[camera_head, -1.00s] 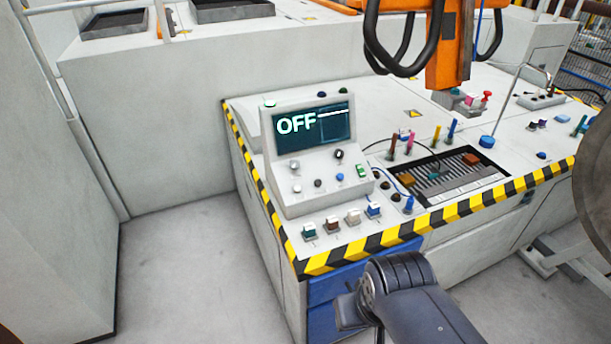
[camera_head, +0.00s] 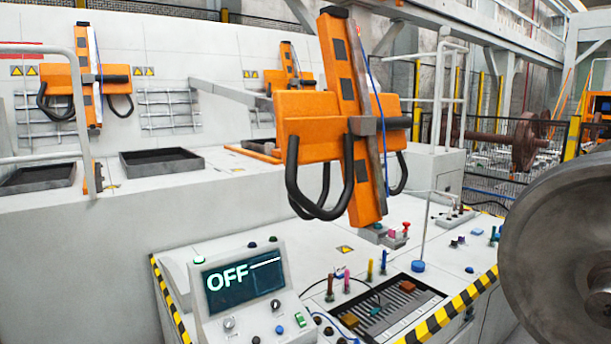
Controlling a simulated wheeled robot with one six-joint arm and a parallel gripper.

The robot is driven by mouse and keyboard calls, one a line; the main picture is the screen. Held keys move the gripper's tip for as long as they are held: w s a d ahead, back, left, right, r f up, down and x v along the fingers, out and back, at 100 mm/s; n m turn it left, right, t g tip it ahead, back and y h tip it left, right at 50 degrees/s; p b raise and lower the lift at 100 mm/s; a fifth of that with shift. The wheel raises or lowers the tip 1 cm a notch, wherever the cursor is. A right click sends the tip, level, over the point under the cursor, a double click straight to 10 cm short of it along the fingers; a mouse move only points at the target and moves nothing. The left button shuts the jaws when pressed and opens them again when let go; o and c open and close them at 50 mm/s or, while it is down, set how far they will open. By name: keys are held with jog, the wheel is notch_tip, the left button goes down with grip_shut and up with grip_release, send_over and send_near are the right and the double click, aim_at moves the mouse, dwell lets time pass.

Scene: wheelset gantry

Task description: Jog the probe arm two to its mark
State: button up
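Three orange probe arms show: a large one in front (camera_head: 295,125) with black hoses, one at the back left (camera_head: 60,78), and one at the back middle (camera_head: 289,60). No number is readable on them, so I cannot tell which is arm two. The console (camera_head: 210,325) has a screen (camera_head: 240,287) reading OFF with a short white bar beside it. Knobs and buttons (camera_head: 280,329) sit below the screen; the bottom of the panel is cut off. No mark for the arm is clear. My gripper is not in view.
The bench with a yellow-black striped edge (camera_head: 440,318) carries coloured pens and a slotted black tray (camera_head: 425,301). A large wheel (camera_head: 565,240) stands close at the right. Dark open trays (camera_head: 160,163) lie on the ledge at left.

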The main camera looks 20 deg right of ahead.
dwell(0.4)
grip_shut()
dwell(0.4)
dwell(1.2)
